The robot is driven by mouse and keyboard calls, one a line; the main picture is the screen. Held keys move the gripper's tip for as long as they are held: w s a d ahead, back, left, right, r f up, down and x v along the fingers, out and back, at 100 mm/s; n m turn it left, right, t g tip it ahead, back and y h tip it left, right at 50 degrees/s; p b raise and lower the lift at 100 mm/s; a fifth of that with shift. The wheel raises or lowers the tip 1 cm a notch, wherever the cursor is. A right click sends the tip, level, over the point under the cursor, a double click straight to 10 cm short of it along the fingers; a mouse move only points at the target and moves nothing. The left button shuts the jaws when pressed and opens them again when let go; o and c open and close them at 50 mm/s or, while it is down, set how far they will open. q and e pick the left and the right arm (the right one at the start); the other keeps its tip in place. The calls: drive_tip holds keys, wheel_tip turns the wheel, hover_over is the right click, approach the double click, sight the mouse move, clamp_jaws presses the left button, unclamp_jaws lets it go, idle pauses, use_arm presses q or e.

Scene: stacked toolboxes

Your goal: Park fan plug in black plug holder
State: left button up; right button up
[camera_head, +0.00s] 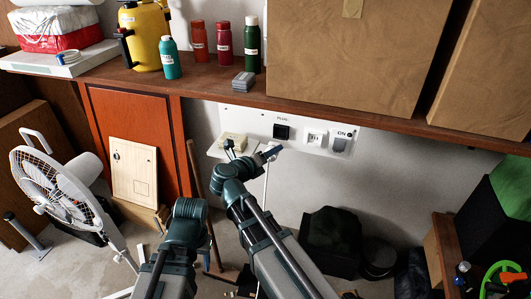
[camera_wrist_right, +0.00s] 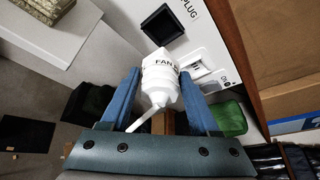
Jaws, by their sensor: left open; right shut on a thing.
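The white fan plug (camera_wrist_right: 160,83), marked FAN, is between the blue fingers of my right gripper (camera_wrist_right: 163,95) in the right wrist view. My right gripper is shut on it. In the head view, my right gripper (camera_head: 268,154) is just below and left of the holder, with a white cord hanging beneath. My left arm is at lower left; its open gripper is low and its fingers are hard to make out.
A white socket (camera_head: 315,137) and an ON switch (camera_head: 341,142) sit right of the holder. A wooden shelf (camera_head: 205,85) with bottles juts out above. A pale block (camera_head: 233,142) lies left of my right gripper. The fan (camera_head: 62,188) stands at left.

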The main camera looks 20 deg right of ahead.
sight(272, 143)
drive_tip(key=shift+w, duration=0.2)
drive_tip(key=shift+s+r, duration=0.1)
drive_tip(key=shift+s, duration=0.05)
drive_tip(key=shift+w+d, duration=0.1)
drive_tip(key=shift+w, duration=0.2)
drive_tip(key=shift+w+d, duration=0.75)
drive_tip(key=shift+w, duration=0.35)
drive_tip(key=shift+w+d, duration=0.7)
drive_tip(key=shift+w, duration=0.35)
drive_tip(key=shift+w+d, duration=0.7)
drive_tip(key=shift+w, duration=0.3)
drive_tip(key=o, duration=1.2)
